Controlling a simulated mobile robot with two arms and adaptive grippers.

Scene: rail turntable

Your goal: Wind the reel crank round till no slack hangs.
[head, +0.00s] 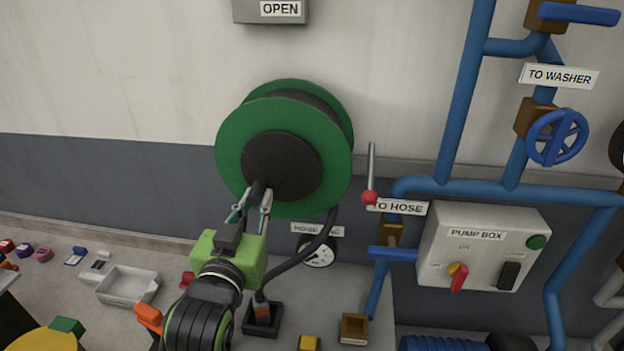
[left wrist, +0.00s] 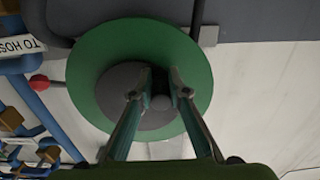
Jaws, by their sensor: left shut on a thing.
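The green hose reel (head: 230,150) with a dark round hub (head: 283,165) is on the wall; it also fills the middle of the left wrist view (left wrist: 90,80). My left gripper (head: 253,203) is at the lower front of the hub. Its fingers are shut on the dark crank handle (head: 258,188), which shows between the fingertips in the left wrist view (left wrist: 160,82). A dark hose (head: 318,240) leaves the reel's lower right and hangs in a bend down to a nozzle in a dark holder (head: 262,320). My right gripper is not in view.
Right of the reel are a red-knobbed lever (head: 370,185), blue pipes (head: 465,100) and the pump box (head: 480,248). A pale tray (head: 127,287) and small objects lie at the lower left.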

